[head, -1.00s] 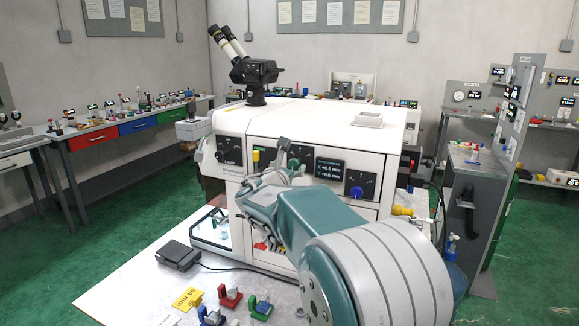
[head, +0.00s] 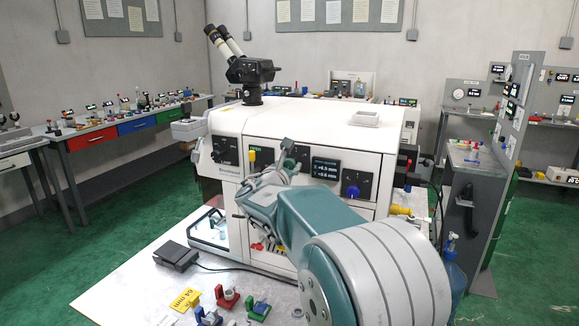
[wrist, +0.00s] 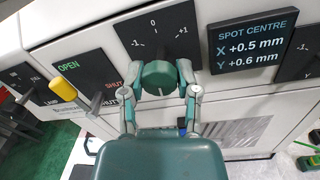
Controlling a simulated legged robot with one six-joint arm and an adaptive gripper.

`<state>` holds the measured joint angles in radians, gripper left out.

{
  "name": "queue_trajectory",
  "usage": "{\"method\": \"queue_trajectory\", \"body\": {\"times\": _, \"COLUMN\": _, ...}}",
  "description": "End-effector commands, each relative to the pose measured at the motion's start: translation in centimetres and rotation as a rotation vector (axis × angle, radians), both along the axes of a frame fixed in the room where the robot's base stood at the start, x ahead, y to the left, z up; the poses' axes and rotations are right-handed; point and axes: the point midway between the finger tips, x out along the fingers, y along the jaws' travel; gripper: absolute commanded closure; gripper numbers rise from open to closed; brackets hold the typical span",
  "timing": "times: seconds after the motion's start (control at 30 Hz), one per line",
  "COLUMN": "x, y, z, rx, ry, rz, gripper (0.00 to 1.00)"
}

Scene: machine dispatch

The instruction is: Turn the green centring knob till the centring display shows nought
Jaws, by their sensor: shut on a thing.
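The green centring knob (wrist: 158,77) sits on a black scale plate marked -1, 0 and +1 on the white machine's front. My gripper (wrist: 162,83) is shut on it, one finger on each side. The centring display (wrist: 252,46), headed SPOT CENTRE, is just right of the plate and reads X +0.5 mm and Y +0.6 mm. The display also shows in the head view (head: 327,169).
A blue knob (head: 353,191) sits right of the display. A yellow-handled lever (wrist: 65,89) stands left of the green knob, on a plate marked OPEN and SHUT. A black pedal (head: 178,256) and several coloured fixtures lie on the bench below.

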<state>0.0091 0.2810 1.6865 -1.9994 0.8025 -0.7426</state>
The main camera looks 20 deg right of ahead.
Motion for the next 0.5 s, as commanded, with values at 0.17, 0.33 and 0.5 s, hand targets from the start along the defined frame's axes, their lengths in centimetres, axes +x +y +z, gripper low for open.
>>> {"method": "queue_trajectory", "body": {"times": 0.17, "x": -0.02, "y": 0.07, "z": -0.12, "rx": 0.087, "ry": -0.085, "rz": 0.0, "gripper": 1.0}}
{"method": "queue_trajectory", "body": {"times": 0.33, "x": -0.04, "y": 0.06, "z": -0.14, "rx": 0.178, "ry": -0.177, "rz": -0.001, "gripper": 1.0}}
{"method": "queue_trajectory", "body": {"times": 0.5, "x": -0.07, "y": 0.04, "z": -0.15, "rx": 0.261, "ry": -0.26, "rz": -0.002, "gripper": 1.0}}
